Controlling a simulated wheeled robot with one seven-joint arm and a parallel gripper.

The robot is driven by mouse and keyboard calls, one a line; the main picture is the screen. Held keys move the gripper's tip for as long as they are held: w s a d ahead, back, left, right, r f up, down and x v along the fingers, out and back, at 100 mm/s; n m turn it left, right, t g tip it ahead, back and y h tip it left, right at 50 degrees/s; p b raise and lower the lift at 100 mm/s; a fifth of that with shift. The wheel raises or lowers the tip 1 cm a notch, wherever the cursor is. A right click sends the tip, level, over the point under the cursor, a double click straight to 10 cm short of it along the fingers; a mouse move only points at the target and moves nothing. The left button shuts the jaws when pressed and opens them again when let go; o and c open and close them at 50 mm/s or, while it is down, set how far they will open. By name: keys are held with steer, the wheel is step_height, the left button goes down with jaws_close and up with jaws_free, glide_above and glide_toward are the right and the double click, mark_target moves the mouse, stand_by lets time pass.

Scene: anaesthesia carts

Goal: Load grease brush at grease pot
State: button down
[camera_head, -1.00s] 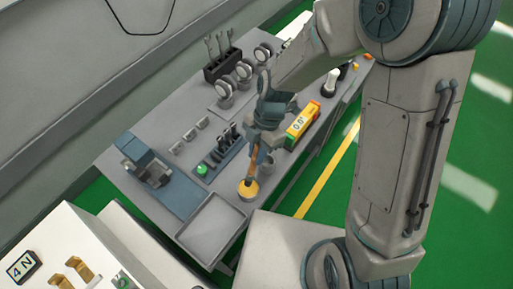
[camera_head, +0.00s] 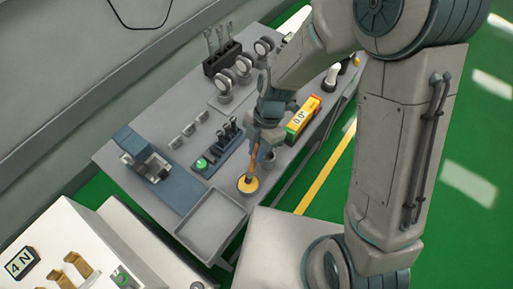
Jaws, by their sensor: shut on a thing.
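The grease pot (camera_head: 248,186) is a small round pot with yellow contents, near the front edge of the grey table, beside the tray's upper right corner. My gripper (camera_head: 261,140) is above and slightly right of it, shut on the grease brush (camera_head: 253,160). The brush has a brown handle and points down, slightly tilted. Its lower end meets the yellow grease in the picture; how deep it reaches is hidden. The fingertips are small and partly hidden by the gripper body.
An empty grey tray (camera_head: 181,232) lies left of the pot. A tool rack (camera_head: 222,60) and gauges stand at the back.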

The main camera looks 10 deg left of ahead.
mark_target(257, 144)
steer(key=shift+f+b, duration=0.6)
steer(key=shift+b, duration=0.1)
stand_by(1.6)
steer(key=shift+r+p, duration=2.35)
steer(key=shift+r, duration=1.25)
